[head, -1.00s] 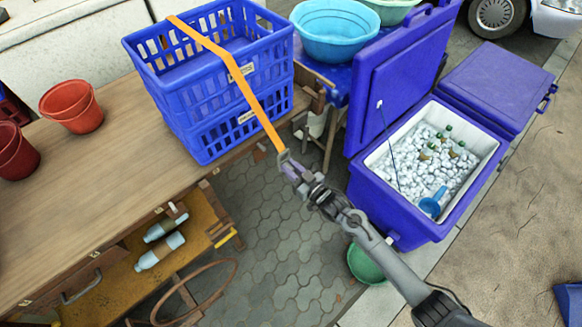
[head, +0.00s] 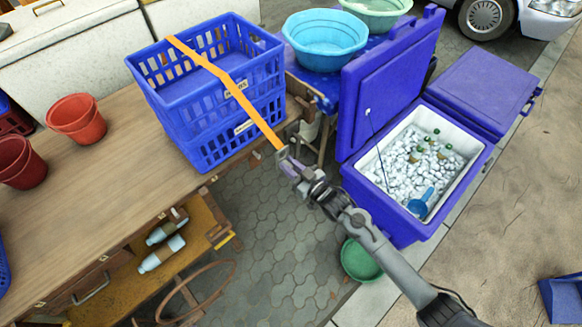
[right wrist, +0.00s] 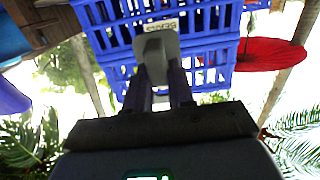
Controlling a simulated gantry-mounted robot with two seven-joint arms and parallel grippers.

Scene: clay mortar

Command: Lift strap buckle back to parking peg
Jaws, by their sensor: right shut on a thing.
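An orange strap (head: 228,83) runs over the blue crates (head: 215,120) on the table and stretches down past their right side to a small grey buckle (head: 283,154). My right gripper (head: 290,166) is shut on the buckle, out beyond the table edge. In the right wrist view the grey buckle (right wrist: 157,50) sits between the fingers (right wrist: 160,85), in front of the crates. My left gripper is not in view. I cannot make out a parking peg.
A wooden table (head: 100,180) holds red pots (head: 77,118) at left. A blue cooler (head: 400,215) full of ice stands open at right, its lid (head: 385,85) upright. A blue basin (head: 326,35) is behind. Paved floor (head: 270,230) lies below my arm.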

